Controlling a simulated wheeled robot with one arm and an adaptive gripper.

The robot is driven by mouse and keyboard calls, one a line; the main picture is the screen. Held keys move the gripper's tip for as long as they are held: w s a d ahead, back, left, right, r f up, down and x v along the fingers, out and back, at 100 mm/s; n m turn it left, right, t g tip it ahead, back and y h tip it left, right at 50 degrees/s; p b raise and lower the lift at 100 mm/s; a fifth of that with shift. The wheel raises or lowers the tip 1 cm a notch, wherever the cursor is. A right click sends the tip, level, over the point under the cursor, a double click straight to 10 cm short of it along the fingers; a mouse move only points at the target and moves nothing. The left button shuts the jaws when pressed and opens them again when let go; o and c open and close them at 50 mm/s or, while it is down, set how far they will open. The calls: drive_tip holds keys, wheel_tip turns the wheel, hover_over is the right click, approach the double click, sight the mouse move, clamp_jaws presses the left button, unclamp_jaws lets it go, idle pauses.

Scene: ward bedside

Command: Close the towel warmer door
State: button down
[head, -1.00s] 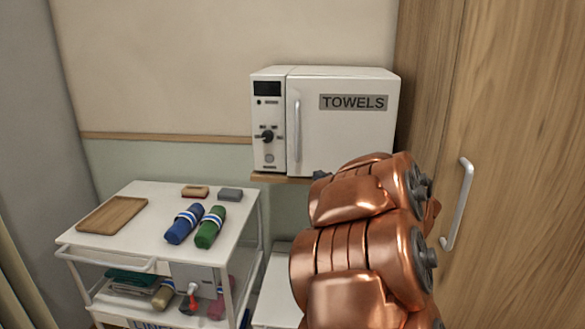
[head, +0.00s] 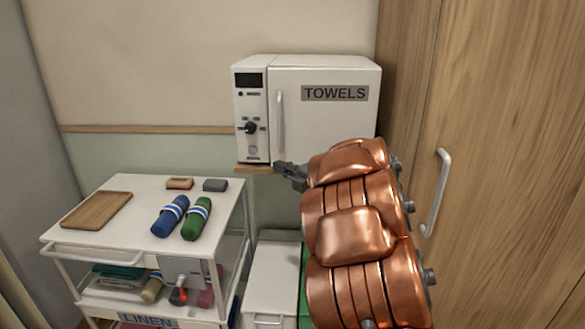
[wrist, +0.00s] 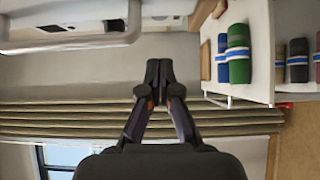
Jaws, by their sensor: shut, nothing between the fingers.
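The white towel warmer (head: 251,112) sits on a wall shelf in the head view. Its door (head: 335,125), marked TOWELS, looks flush with the body, with no gap that I can see. The upright door handle (head: 281,124) is at the door's left edge. My gripper (head: 280,168) is just below the handle, near the door's lower left corner; I cannot tell whether it touches. In the wrist view my gripper (wrist: 159,72) has its fingertips together and empty. Part of the warmer (wrist: 60,12) shows there at the upper left. My arm hides the door's lower right.
A white cart (head: 120,215) at the lower left holds a wooden tray (head: 97,210), a blue roll (head: 170,216) and a green roll (head: 197,219). A wooden wardrobe (head: 500,150) with a handle (head: 436,192) stands close on the right. A white cabinet (head: 272,275) is below.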

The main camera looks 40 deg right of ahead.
sight(277, 158)
drive_tip(key=shift+w+d+p, duration=0.35)
drive_tip(key=shift+w+p, duration=0.1)
drive_tip(key=shift+w, duration=0.5)
drive_tip(key=shift+w+d+p, duration=0.3)
drive_tip(key=shift+w+p, duration=0.15)
drive_tip(key=shift+w, duration=0.5)
drive_tip(key=shift+w+d+p, duration=0.35)
drive_tip(key=shift+w+p, duration=0.1)
drive_tip(key=shift+w, duration=0.5)
